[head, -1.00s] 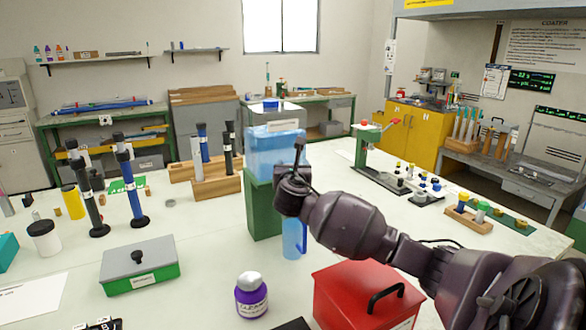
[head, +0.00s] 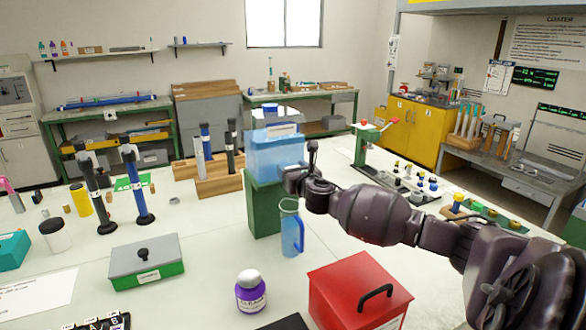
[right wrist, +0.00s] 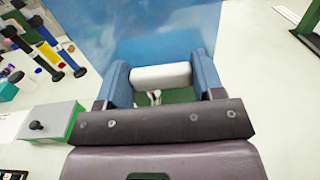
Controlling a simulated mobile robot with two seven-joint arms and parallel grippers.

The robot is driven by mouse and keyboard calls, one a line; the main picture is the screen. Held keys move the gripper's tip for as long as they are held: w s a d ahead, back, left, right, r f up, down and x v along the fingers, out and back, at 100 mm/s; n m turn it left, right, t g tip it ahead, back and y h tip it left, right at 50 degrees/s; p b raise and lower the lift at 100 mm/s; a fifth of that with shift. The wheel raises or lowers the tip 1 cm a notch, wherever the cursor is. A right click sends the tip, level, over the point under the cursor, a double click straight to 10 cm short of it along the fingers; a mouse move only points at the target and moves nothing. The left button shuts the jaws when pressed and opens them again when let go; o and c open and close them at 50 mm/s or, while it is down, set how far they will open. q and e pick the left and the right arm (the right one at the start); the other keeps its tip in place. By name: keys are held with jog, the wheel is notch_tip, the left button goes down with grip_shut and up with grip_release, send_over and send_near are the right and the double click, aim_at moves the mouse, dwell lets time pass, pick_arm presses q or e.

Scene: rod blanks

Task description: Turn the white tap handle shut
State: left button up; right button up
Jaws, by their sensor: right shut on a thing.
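The white tap handle (right wrist: 160,76) shows in the right wrist view as a short white bar between the blue fingers of my right gripper (right wrist: 163,84). The gripper is shut on it. In the head view my right gripper (head: 291,180) is at the lower right front of the blue water tank (head: 268,156) and hides the tap. The tank stands on a green block (head: 264,208). A clear blue jug (head: 291,234) stands on the table below the gripper. My left gripper is not in view.
A red box (head: 345,300) with a black handle and a purple bottle (head: 251,294) stand in front. A green and grey box (head: 146,262) is at the left. Black and blue upright tools (head: 135,185) stand farther left. The table between the boxes and the green block is mostly clear.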

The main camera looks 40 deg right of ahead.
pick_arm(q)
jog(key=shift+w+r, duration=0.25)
pick_arm(e)
jog(key=shift+f+y, duration=0.1)
jog(key=shift+y, duration=0.2)
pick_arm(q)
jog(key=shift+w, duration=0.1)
pick_arm(e)
jog(key=o, duration=0.9)
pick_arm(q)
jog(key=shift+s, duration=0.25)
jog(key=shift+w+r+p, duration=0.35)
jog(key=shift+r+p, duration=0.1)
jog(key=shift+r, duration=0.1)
pick_arm(e)
jog(key=v, duration=1)
jog(key=shift+s+a, duration=0.1)
jog(key=shift+s, duration=0.25)
